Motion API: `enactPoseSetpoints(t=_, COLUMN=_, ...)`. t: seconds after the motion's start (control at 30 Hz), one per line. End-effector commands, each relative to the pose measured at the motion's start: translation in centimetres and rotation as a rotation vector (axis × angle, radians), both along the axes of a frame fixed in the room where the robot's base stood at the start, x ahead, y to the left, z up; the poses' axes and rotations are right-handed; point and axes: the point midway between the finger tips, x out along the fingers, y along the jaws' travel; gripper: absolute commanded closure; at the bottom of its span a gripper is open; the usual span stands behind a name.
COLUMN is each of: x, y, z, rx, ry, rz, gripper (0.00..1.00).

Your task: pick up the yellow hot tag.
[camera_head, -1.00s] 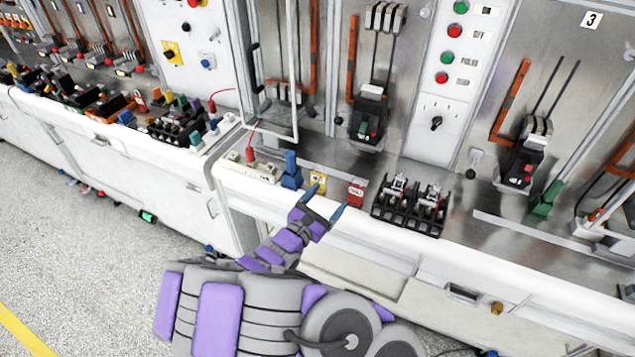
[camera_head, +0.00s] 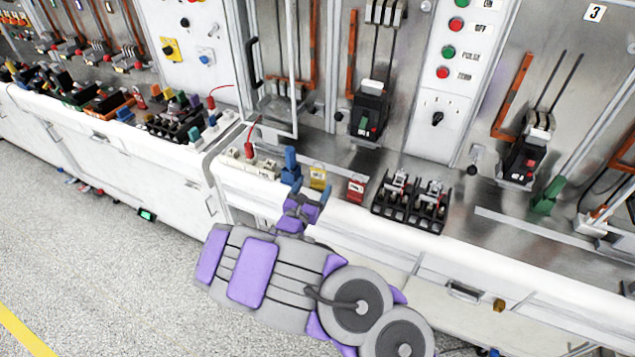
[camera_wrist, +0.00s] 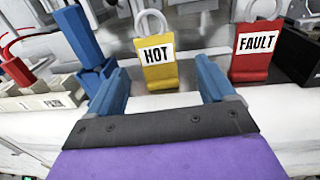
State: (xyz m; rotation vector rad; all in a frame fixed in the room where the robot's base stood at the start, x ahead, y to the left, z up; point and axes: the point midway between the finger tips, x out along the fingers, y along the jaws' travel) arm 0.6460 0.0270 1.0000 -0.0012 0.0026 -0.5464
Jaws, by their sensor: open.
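The yellow hot tag (camera_wrist: 158,65) stands upright on the white ledge in the wrist view, with a white HOT label and a pale shackle on top. It also shows in the head view (camera_head: 318,178), just beyond my gripper. My gripper (camera_wrist: 160,85) is open and empty. Its two blue fingers point at the tag, one toward each side of it, with the tag ahead between them. In the head view my gripper (camera_head: 311,191) is at the ledge's front edge, and its fingertips are small and hard to make out.
A red FAULT tag (camera_wrist: 254,50) stands to the right of the yellow one. A blue block-like device (camera_wrist: 88,45) stands close on the left, beside a white terminal strip (camera_wrist: 40,100). Black fuse holders (camera_head: 410,203) stand farther right on the ledge.

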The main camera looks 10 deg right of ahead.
Motion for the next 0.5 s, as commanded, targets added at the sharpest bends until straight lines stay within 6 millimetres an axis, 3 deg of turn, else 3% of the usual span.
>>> enactPoseSetpoints(t=0.5, x=4.6, y=-2.5, z=-0.3, rx=0.003, ry=-0.003, rz=-0.005, gripper=0.17)
